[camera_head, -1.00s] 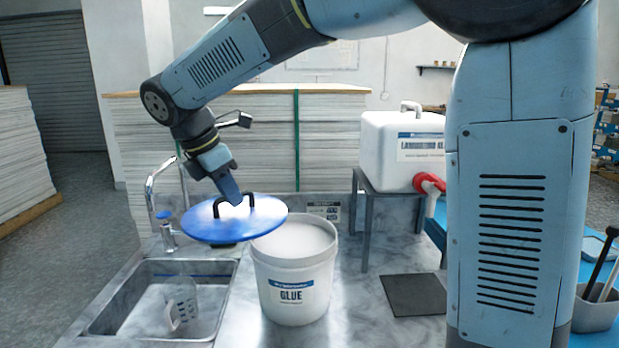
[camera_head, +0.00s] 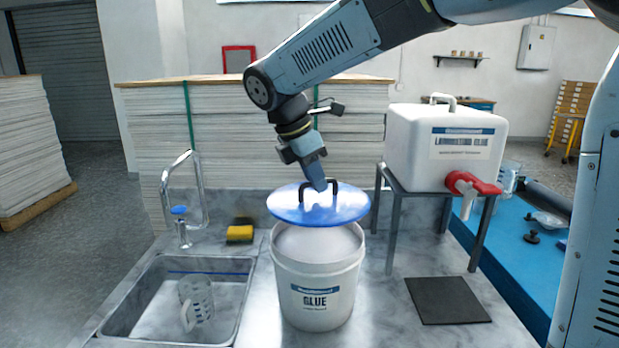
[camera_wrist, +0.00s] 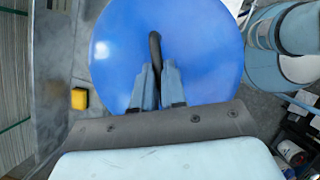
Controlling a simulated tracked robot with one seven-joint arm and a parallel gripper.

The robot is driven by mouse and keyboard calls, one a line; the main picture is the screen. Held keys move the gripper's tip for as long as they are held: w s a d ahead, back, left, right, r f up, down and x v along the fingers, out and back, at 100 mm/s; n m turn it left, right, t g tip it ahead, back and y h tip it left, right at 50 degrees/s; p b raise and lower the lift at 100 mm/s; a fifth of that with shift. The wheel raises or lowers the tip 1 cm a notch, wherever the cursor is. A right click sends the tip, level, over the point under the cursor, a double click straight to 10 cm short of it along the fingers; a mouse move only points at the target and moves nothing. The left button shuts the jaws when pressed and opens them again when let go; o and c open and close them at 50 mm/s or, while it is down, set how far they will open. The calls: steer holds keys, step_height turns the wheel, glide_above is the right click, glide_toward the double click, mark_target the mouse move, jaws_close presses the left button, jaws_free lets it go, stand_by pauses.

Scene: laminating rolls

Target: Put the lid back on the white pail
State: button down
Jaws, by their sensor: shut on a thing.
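The white pail (camera_head: 318,292), labelled GLUE, stands upright on the metal counter to the right of the sink. The blue round lid (camera_head: 340,211) with a black handle is held above the pail's open mouth, with a gap below it. My gripper (camera_head: 319,183) is shut on the lid's handle. In the wrist view the blue lid (camera_wrist: 205,50) fills the middle, and my gripper (camera_wrist: 157,70) pinches the black handle. The lid hides the pail in that view. In the head view the lid looks nearly level and roughly over the pail.
The sink (camera_head: 145,302) with a clear measuring jug (camera_head: 196,302) is at the left, by a faucet (camera_head: 190,195) and a yellow sponge (camera_head: 240,233). A white container (camera_head: 445,150) with a red tap sits on a metal stand to the right. A dark mat (camera_head: 447,300) lies flat on the counter.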

mark_target(311, 199)
steer(key=shift+f, duration=3.2)
steer(key=shift+a+f, duration=0.1)
stand_by(0.4)
steer(key=c, duration=1.1)
jaws_free()
steer(key=shift+o, duration=0.5)
steer(key=o, duration=0.4)
steer(key=shift+r, duration=3.55)
